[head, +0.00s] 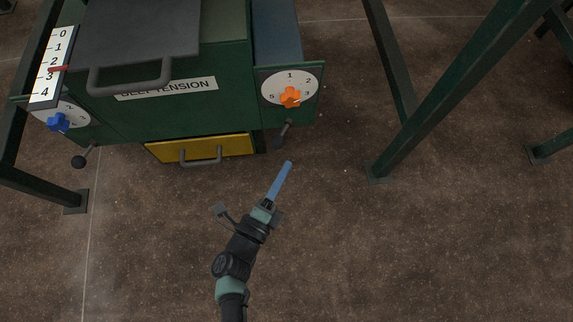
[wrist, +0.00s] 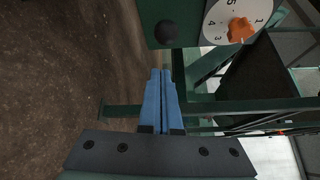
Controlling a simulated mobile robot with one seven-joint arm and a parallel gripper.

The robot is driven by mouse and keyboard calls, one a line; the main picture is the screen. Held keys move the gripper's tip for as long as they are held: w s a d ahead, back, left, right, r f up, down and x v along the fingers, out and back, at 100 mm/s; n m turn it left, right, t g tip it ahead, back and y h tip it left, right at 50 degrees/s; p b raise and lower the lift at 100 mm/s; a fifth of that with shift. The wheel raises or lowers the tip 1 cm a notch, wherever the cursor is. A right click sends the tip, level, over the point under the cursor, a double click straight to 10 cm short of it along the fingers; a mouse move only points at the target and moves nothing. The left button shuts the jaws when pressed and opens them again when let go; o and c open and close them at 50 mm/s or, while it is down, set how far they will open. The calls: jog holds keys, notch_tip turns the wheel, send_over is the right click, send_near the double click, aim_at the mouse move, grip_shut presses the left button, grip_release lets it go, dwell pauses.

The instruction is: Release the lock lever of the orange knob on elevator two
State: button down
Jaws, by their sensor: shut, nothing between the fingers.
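The orange knob (head: 290,97) sits on a white numbered dial (head: 304,82) on the right side of the green machine. Its lock lever (head: 283,132), a dark rod with a round black end, hangs just below the dial. My gripper (head: 289,164) has its long blue fingers shut and empty, a short way below the lever in the head view. In the wrist view the blue fingers (wrist: 161,72) lie together, with the lever's black ball (wrist: 166,32) ahead of them and the orange knob (wrist: 241,30) up and to the right. The fingers appear apart from the lever.
A blue knob (head: 58,122) with its own black-ended lever (head: 79,161) is at the machine's left. A yellow drawer (head: 203,147) with a grey handle sits low in the middle. A green slanted frame leg (head: 440,100) stands to the right. The floor around my arm is clear.

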jog(key=s+a+p, duration=0.1)
jog(key=s+a, duration=0.3)
jog(key=a, duration=0.2)
jog(key=shift+r, duration=0.2)
dwell(0.4)
